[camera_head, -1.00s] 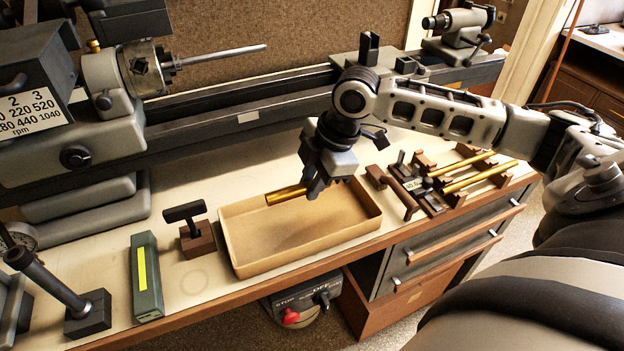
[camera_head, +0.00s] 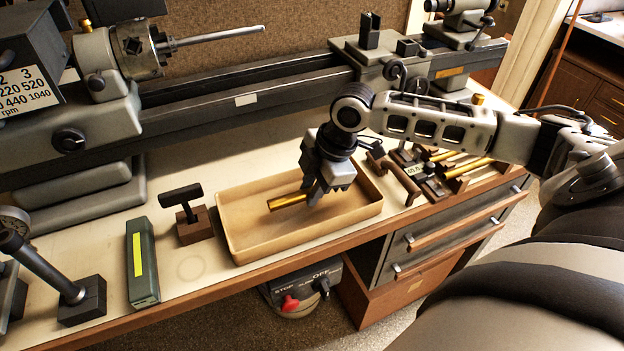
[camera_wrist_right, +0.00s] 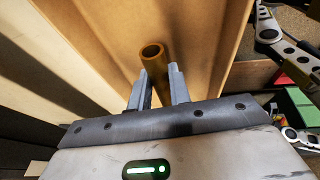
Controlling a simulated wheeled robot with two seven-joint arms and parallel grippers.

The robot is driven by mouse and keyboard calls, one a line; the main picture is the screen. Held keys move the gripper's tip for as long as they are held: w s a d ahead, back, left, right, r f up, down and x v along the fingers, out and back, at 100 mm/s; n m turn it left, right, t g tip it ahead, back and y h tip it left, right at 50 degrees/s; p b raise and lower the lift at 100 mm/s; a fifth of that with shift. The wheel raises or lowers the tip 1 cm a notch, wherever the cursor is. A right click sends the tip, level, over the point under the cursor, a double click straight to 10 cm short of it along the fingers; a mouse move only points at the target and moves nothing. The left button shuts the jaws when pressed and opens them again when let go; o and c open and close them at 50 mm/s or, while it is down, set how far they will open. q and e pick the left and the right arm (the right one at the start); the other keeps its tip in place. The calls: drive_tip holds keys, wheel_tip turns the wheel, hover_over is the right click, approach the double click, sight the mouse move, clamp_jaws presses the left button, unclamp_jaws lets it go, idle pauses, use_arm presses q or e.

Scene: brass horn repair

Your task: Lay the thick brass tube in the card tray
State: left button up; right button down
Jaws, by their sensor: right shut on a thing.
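The thick brass tube (camera_head: 287,202) is held level in my right gripper (camera_head: 312,198), over the inside of the card tray. In the right wrist view the tube (camera_wrist_right: 154,62) shows its open end between the two fingers (camera_wrist_right: 158,88). The card tray (camera_head: 300,238) is a shallow tan box on the bench. The tube is inside the tray's outline; I cannot tell whether it touches the floor. The tray also shows in the right wrist view (camera_wrist_right: 205,30). My left gripper is not in view.
A rack with several brass tubes (camera_head: 470,168) and a digital gauge (camera_head: 414,170) stand right of the tray. A dark T-shaped tool on a wooden block (camera_head: 195,225) and a green box (camera_head: 142,268) stand left. The lathe bed (camera_head: 250,95) runs behind.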

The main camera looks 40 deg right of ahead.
drive_tip(key=shift+f, duration=0.65)
drive_tip(key=shift+f, duration=0.25)
drive_tip(key=c, duration=0.7)
unclamp_jaws()
drive_tip(key=shift+s+f, duration=0.1)
drive_tip(key=shift+f, duration=0.05)
drive_tip(key=shift+s+f, duration=0.1)
drive_tip(key=shift+r+p, duration=1.2)
drive_tip(key=shift+r, duration=0.35)
drive_tip(key=shift+w+r, duration=0.2)
drive_tip(key=shift+r, duration=2.45)
